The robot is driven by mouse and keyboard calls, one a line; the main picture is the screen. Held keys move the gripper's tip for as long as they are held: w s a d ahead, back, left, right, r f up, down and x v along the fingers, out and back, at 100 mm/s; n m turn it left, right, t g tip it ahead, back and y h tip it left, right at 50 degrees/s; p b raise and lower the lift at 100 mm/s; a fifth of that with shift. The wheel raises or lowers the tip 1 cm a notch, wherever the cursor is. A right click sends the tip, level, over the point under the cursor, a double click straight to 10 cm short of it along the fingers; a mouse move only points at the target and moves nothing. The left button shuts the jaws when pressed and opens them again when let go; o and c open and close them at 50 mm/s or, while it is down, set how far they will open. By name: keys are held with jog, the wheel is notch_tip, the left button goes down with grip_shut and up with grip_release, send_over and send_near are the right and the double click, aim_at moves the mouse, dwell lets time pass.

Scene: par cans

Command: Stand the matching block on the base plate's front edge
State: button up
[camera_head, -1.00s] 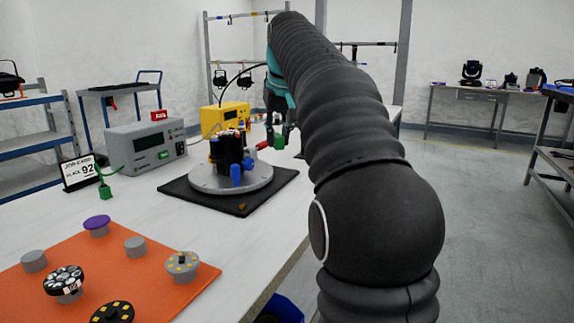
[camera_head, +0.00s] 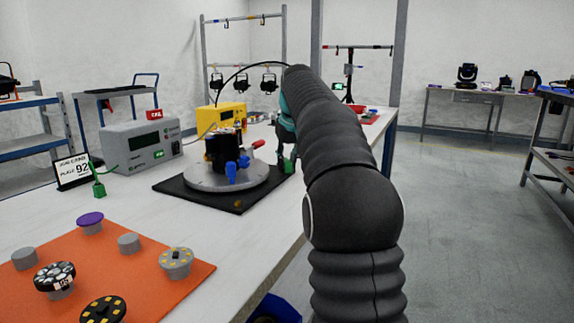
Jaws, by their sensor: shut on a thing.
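My gripper (camera_head: 287,152) is at the far end of my arm, beside the right side of the round grey plate (camera_head: 205,181). It is shut on a small green block (camera_head: 288,166), partly hidden by dark fingers, so its exact shape and grip are unclear. The grey plate lies on a square black mat (camera_head: 180,190). On the plate stands a black assembly (camera_head: 220,150) with blue parts (camera_head: 231,169) at its front. A red-tipped lever (camera_head: 258,144) points towards my gripper. A small amber piece (camera_head: 238,204) lies near the mat's front corner. A job card (camera_head: 74,171) reads 92.
A grey instrument box (camera_head: 141,146) with a green plug (camera_head: 99,189) stands left of the mat, a yellow box (camera_head: 221,117) behind. An orange mat (camera_head: 140,268) with several round pieces fills the near left bench. My arm covers part of the bench's right edge.

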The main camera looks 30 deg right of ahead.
jog(key=shift+f, duration=0.15)
jog(key=o, duration=0.9)
jog(key=p+v, duration=0.3)
jog(key=v, duration=0.9)
